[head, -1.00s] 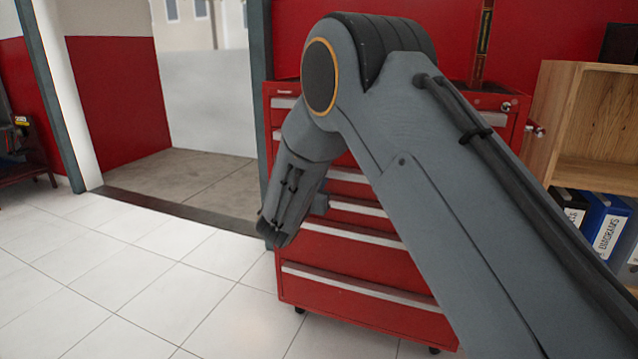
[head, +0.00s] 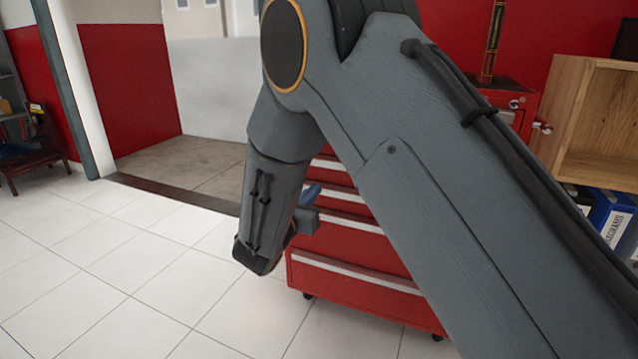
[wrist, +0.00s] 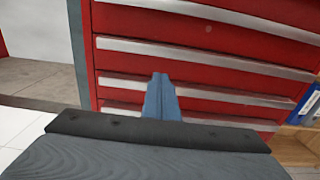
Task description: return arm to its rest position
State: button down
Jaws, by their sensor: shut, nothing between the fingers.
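My arm crosses the head view from the lower right up to its elbow near the top, and its forearm hangs down in front of the tool chest. My gripper (wrist: 161,80) shows in the wrist view as two blue-grey fingers pressed together, with nothing between them. In the head view a small part of the gripper (head: 312,192) shows behind the forearm. The gripper points toward the red tool chest (head: 355,258), and I see no contact with it.
The red tool chest on casters stands behind my arm; its drawers fill much of the wrist view (wrist: 210,60). A wooden shelf (head: 600,120) with binders (head: 612,218) is at the right. White floor tiles (head: 130,250) are clear at the left, beside an open doorway. A dark rack (head: 30,140) stands far left.

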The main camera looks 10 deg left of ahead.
jog(key=s+d+r+m+g+h, duration=0.1)
jog(key=s+d+m+g+h, duration=0.2)
jog(key=s+d+m+g, duration=0.6)
jog(key=s+d+m+g+h, duration=0.2)
jog(key=s+d+m, duration=0.3)
jog(key=d, duration=0.8)
jog(key=s+d+f+m+g+y, duration=0.1)
jog(key=s+d+m+g, duration=0.15)
jog(key=s, duration=0.35)
jog(key=s+d+m+g+y, duration=0.1)
jog(key=s+m+g+y, duration=0.15)
jog(key=s, duration=0.45)
jog(key=s+a+m+g+y, duration=0.2)
jog(key=s+a+m+y, duration=0.35)
jog(key=s+m, duration=0.5)
jog(key=d+r+m+p, duration=0.2)
jog(key=d+r+p, duration=0.5)
jog(key=r+p, duration=0.2)
jog(key=s+d+r+m+p, duration=0.1)
jog(key=d+r+p, duration=0.6)
jog(key=p, duration=0.7)
jog(key=shift+s+r+m, duration=0.25)
jog(key=shift+r+m, duration=0.2)
jog(key=shift+r, duration=0.45)
